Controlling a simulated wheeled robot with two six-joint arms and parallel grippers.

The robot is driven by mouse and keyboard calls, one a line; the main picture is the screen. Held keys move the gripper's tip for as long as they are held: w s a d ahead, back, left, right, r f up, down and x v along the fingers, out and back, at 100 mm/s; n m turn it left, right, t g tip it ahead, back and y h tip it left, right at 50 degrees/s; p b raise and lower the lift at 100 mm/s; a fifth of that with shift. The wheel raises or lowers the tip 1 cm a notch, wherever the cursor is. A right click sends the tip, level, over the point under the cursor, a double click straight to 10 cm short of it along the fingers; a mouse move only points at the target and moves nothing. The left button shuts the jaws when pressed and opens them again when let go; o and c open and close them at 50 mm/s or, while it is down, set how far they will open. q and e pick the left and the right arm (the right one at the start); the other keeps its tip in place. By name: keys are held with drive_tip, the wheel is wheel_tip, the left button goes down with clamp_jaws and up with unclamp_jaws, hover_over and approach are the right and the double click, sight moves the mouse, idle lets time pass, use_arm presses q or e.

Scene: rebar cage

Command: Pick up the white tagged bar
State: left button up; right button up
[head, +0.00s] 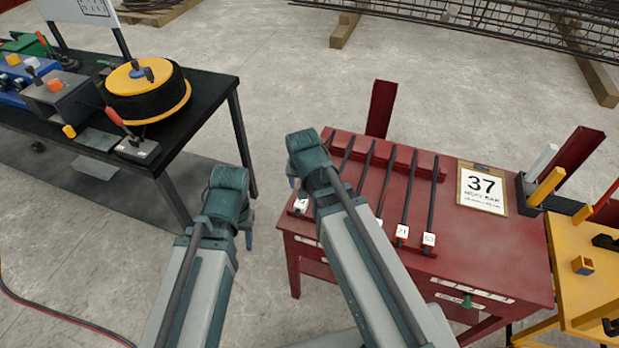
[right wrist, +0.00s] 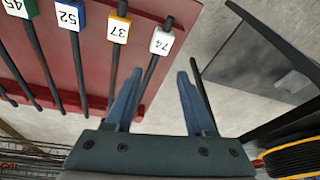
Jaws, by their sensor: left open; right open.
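The white tagged bar, numbered 74, is a thin dark bar; its tag shows at the left end of the bar row in the head view (head: 301,204). In the right wrist view its white tag (right wrist: 162,41) is ahead of my right gripper (right wrist: 159,73), which is open and empty. The bar runs down from the tag and passes close to the left finger, partly hidden by it. In the head view my right arm covers part of the bar row. My left gripper (head: 247,234) is open and empty, beside the red table.
Bars with yellow (right wrist: 119,29), blue (right wrist: 70,16) and green tags lie alongside on the red table (head: 478,245). A card reading 37 (head: 483,188) lies to their right. A black bench (head: 205,100) with a spool (head: 146,92) stands at left, with bare floor between.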

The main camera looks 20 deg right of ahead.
drive_tip(key=w+d+r+m+t, duration=0.1)
drive_tip(key=w+d+m+t, duration=0.15)
drive_tip(key=w+d, duration=0.25)
drive_tip(key=b+x, duration=0.7)
drive_tip(key=x, duration=0.1)
drive_tip(key=shift+s+f+m+g+b, duration=0.25)
drive_tip(key=shift+m+g+b, duration=0.1)
drive_tip(key=shift+g+b, duration=0.1)
drive_tip(key=b+x, duration=0.4)
drive_tip(key=x, duration=0.1)
drive_tip(key=shift+w+d+f+b, duration=0.1)
drive_tip(key=shift+d+b, duration=0.1)
drive_tip(key=shift+b, duration=0.15)
clamp_jaws()
idle(0.7)
